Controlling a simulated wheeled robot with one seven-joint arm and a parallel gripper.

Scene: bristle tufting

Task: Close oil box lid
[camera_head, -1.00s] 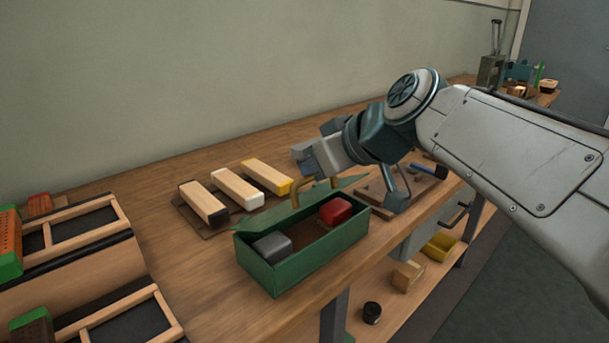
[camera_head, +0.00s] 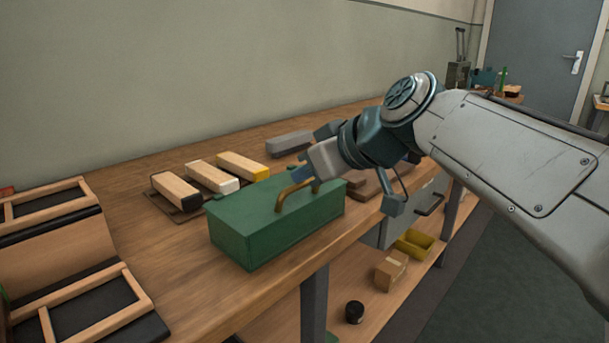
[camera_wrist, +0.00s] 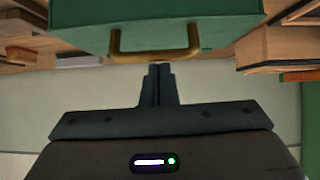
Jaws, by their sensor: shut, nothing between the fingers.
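The green oil box (camera_head: 245,236) stands on the workbench near its front edge. Its lid (camera_head: 262,210) lies down over the top, and the inside of the box is hidden. A brass handle (camera_head: 296,190) sticks up from the lid. My gripper (camera_head: 309,178) is at the handle, coming from the upper right. In the wrist view, the shut fingers (camera_wrist: 160,72) point at the brass handle (camera_wrist: 155,56) and sit just beside its bar, with nothing held. I cannot tell whether they touch it.
Three wooden blocks with black, white and yellow ends (camera_head: 215,179) lie behind the box. A grey block (camera_head: 289,142) lies further back. Wooden frames (camera_head: 85,290) are at the left. Below the bench are a yellow bin (camera_head: 415,242) and a cardboard box (camera_head: 391,270).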

